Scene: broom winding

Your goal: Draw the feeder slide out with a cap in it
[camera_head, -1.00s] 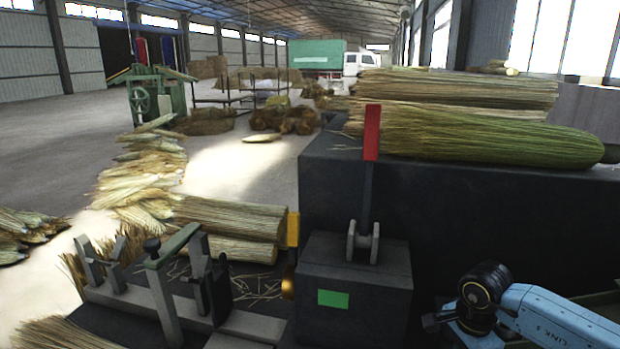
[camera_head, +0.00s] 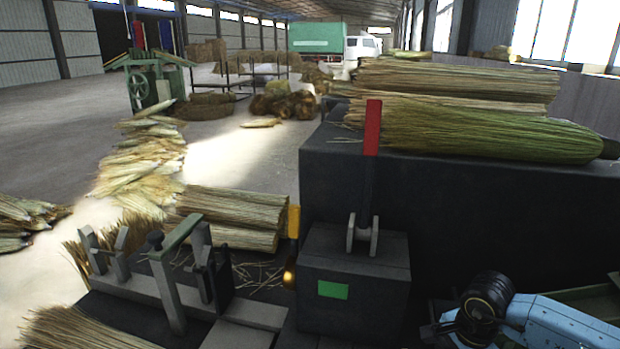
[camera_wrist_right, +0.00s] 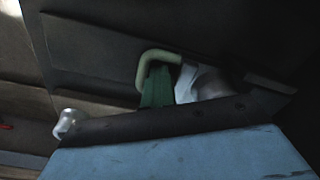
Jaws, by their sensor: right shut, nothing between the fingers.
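My right arm comes in at the lower right of the head view, and its dark wrist joint hides most of the right gripper there. In the right wrist view my right gripper (camera_wrist_right: 157,86) is shut and empty. It sits close beside a pale green bent handle (camera_wrist_right: 144,66); I cannot tell whether they touch. A whitish part (camera_wrist_right: 203,84), blurred and dark, lies to its right, and a silver round knob (camera_wrist_right: 69,122) is at the left. I cannot make out the feeder slide or a cap for certain. My left gripper is not in view.
A dark box with a red-topped lever (camera_head: 372,130) and a green label (camera_head: 333,290) stands left of my right arm. Straw bundles (camera_head: 470,130) lie on the dark bench behind. A grey clamp fixture (camera_head: 170,285) stands at the lower left, with straw around it.

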